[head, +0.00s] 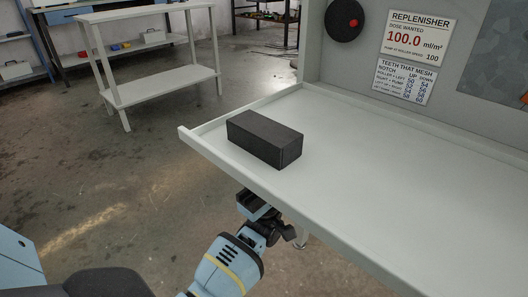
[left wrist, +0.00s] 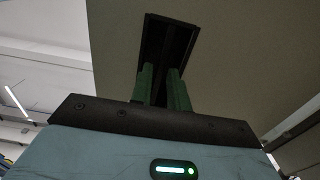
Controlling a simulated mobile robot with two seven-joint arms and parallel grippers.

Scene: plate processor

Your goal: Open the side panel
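My left gripper (head: 262,203) is below the front edge of the pale machine's shelf (head: 400,205), and its fingertips are hidden there in the head view. In the left wrist view the two dark green fingers (left wrist: 163,78) point up and stand a little apart. Their tips overlap a long black recess or handle (left wrist: 168,42) in a flat grey-brown panel (left wrist: 235,50). I cannot tell whether the fingers grip a part of it or stand free in front of it. My right gripper is in neither view.
A black box (head: 265,139) lies on the shelf near its left end. The machine's back wall carries a round black knob (head: 344,20) and a replenisher sign (head: 415,40). A grey metal table (head: 150,60) stands at the back left. The floor left of the shelf is clear.

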